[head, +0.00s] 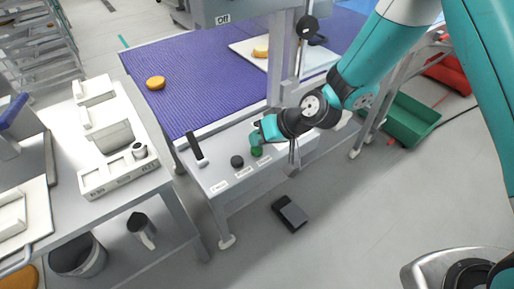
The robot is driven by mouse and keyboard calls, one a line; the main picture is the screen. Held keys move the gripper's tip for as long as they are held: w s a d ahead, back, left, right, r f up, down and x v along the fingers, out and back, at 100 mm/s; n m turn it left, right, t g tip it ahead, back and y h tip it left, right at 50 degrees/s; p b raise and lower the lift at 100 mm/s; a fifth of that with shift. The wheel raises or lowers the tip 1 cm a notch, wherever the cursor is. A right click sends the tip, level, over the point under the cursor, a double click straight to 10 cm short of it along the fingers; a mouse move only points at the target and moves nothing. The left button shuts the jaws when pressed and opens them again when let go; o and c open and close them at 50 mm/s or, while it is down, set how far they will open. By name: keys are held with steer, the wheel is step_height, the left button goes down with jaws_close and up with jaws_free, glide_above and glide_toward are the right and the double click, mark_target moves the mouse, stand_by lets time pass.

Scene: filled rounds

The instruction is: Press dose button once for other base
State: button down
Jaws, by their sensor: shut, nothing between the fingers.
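A pale control panel (216,177) runs along the front of the blue belt. It carries a black lever (196,150) at the left, a black knob (237,161), and a green button (257,151), with small labels too small to read surely. My gripper (255,139) is shut and empty, just above and behind the green button; I cannot tell whether it touches it. A golden-brown round base (155,83) lies on the blue belt (215,85) at the left. Another round (261,52) sits on a white board (245,46) farther back, partly hidden by the machine.
An overhead machine (245,8) reads "Off", its post standing behind the panel. A side table (160,182) at left holds a labelled white holder (95,183). A black pedal (290,213) lies on the floor, and a green crate (408,120) stands at right.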

steer(key=shift+f+b, duration=0.4)
steer(key=shift+f, duration=0.1)
steer(key=shift+r, duration=0.1)
stand_by(0.5)
steer(key=shift+r+p, duration=0.7)
steer(key=shift+r, duration=0.2)
steer(key=shift+r, duration=0.1)
steer(key=shift+r+p, duration=1.65)
steer(key=shift+r, duration=0.75)
